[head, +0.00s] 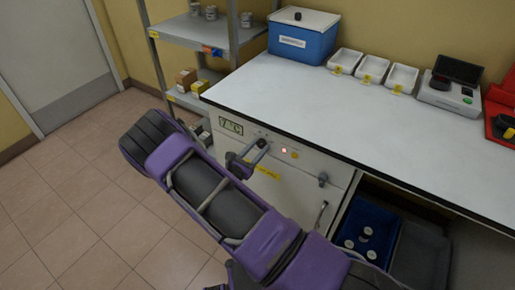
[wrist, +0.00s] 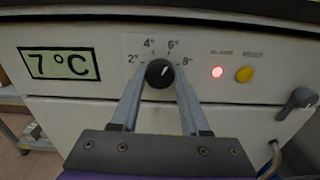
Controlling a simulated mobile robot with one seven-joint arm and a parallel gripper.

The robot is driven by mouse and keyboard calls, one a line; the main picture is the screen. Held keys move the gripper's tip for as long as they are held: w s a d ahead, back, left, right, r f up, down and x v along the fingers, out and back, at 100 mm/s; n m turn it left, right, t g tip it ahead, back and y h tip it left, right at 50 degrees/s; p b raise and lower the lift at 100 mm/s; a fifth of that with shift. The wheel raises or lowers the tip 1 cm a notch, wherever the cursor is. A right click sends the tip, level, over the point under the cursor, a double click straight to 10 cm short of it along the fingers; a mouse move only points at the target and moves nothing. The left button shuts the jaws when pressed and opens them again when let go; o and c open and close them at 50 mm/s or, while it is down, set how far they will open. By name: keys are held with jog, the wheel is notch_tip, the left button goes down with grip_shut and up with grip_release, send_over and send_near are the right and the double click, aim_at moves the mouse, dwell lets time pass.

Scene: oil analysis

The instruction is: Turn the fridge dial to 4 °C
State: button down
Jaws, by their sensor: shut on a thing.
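The black round fridge dial (wrist: 159,72) is on the white fridge front, with marks 2°, 4°, 6° and 8° around its top. Its pale pointer line leans up and to the right, roughly toward the 6° mark. My gripper (wrist: 160,79) is shut on the dial, one finger at each side. The display (wrist: 59,64) left of the dial reads 7 °C. In the head view, my gripper (head: 254,150) reaches the fridge front below the counter edge, beside the display (head: 230,127); the dial there is partly covered.
A lit red alarm light (wrist: 217,72) and a yellow reset button (wrist: 244,74) are right of the dial. A grey door latch (wrist: 297,103) sticks out further right. The white counter (head: 330,105) overhangs above; a metal shelf (head: 205,35) stands at the left.

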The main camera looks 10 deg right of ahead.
jog(key=n, duration=0.4)
jog(key=shift+n+p, duration=0.3)
jog(key=shift+n, duration=0.1)
jog(key=shift+n+p, duration=0.3)
jog(key=shift+n, duration=2)
jog(key=shift+c, duration=2)
grip_release()
jog(key=shift+s, duration=0.1)
jog(key=v, duration=1.7)
jog(key=shift+s+a+r, duration=0.1)
